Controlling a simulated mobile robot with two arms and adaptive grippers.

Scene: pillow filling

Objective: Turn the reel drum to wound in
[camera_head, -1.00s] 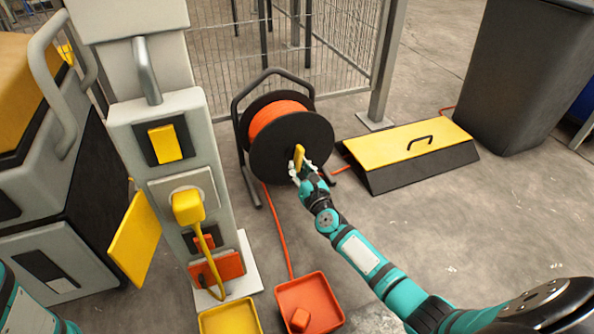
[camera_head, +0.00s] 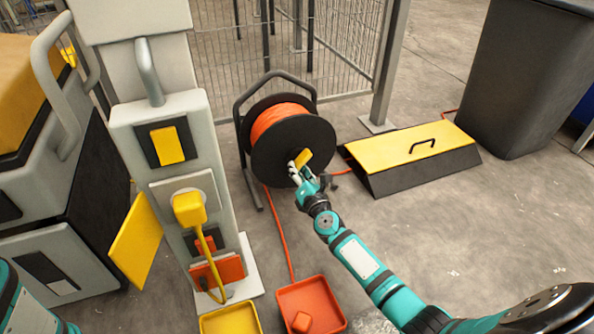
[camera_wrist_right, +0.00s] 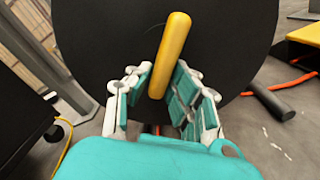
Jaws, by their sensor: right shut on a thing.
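The reel drum (camera_head: 285,137) has black side discs and orange cable (camera_head: 279,113) wound on it, and stands in a dark frame (camera_head: 273,78). A yellow handle (camera_head: 303,158) sits on its front disc, tilted to the right at the top. My right gripper (camera_head: 299,171) is shut on this handle. In the right wrist view the yellow handle (camera_wrist_right: 171,52) rises between the teal-padded fingers of the gripper (camera_wrist_right: 160,100), against the black disc (camera_wrist_right: 100,35). My left gripper is not in view; only part of my left arm shows at the lower left.
A grey post (camera_head: 190,130) with a yellow plug (camera_head: 188,207) stands left of the reel. An orange tray (camera_head: 325,318) and a yellow tray (camera_head: 230,320) lie in front. A yellow-topped ramp box (camera_head: 411,145) and a dark bin (camera_head: 515,85) stand right.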

